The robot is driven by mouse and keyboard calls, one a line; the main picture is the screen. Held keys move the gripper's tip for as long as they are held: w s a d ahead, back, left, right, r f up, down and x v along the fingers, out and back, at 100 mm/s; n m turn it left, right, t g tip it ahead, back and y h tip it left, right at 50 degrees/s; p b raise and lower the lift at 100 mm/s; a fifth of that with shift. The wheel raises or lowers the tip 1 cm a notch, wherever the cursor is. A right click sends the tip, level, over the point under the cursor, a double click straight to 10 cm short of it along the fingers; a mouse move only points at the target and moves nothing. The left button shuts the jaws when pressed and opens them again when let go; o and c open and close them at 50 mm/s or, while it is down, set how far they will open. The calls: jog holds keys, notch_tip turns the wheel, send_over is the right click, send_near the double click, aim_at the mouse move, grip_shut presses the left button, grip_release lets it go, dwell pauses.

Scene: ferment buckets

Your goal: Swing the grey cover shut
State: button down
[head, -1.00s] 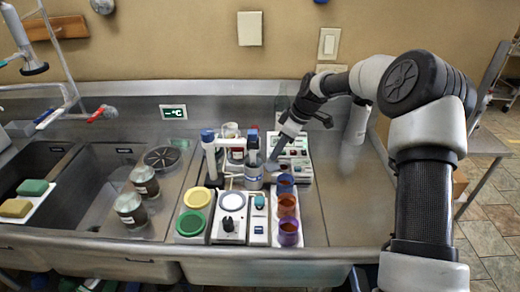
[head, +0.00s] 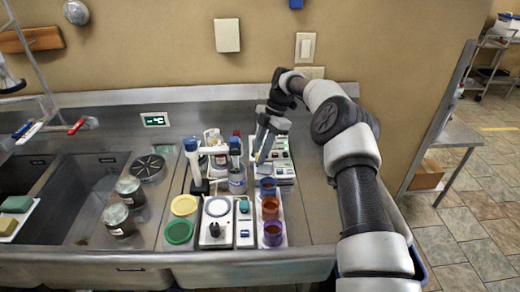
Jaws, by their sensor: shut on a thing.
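My gripper (head: 259,158) reaches down over the back of the equipment group, at the left side of a pale control box (head: 283,172) with small dark and red buttons. Its jaws are shut on a small part there, which seems to be the edge of the grey cover. The fingers and wrist hide most of that part, so the cover's outline and tilt are hard to tell. A grey-white jar (head: 237,184) stands just left of the fingertips.
A blue cup (head: 267,183), an orange cup (head: 270,207) and a purple cup (head: 273,234) stand in front of the gripper. Blue-topped posts (head: 191,146) rise at left. Yellow (head: 184,205) and green (head: 179,232) lids lie in front. The steel counter (head: 315,205) at right is clear.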

jog(key=shift+w+a+n+g+h+p, duration=0.1)
jog(key=shift+n+g+h+p, duration=0.25)
jog(key=shift+n+p, duration=0.6)
jog(key=shift+n, duration=0.45)
jog(key=c, duration=1.5)
grip_release()
notch_tip(320, 180, up, 10)
jog(key=p, duration=0.4)
